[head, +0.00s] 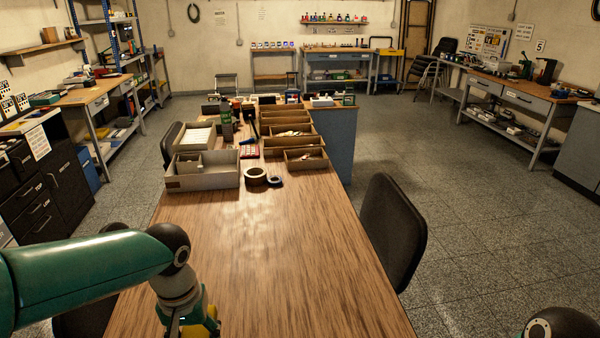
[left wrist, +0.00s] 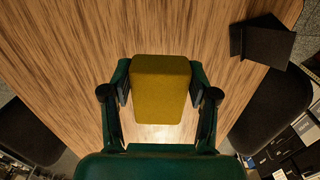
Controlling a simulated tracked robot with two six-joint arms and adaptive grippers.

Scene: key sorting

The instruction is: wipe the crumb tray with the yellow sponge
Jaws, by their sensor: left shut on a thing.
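The yellow sponge (left wrist: 160,88) is a block between the two fingers of my left gripper (left wrist: 161,98), which is shut on it. In the head view my left gripper (head: 190,322) points down over the near left part of the wooden table, and a little of the sponge (head: 210,324) shows beside it. I cannot tell whether the sponge touches the table. A dark flat thing (left wrist: 264,42) lies at the table's edge in the left wrist view; I cannot tell whether it is the crumb tray. My right gripper is not in view.
The wooden table (head: 270,240) is bare across its near and middle part. Farther back stand an open grey box (head: 202,180), several cardboard bins (head: 288,133), a tape roll (head: 256,176) and a smaller roll (head: 275,181). A black chair (head: 393,230) stands against the right edge.

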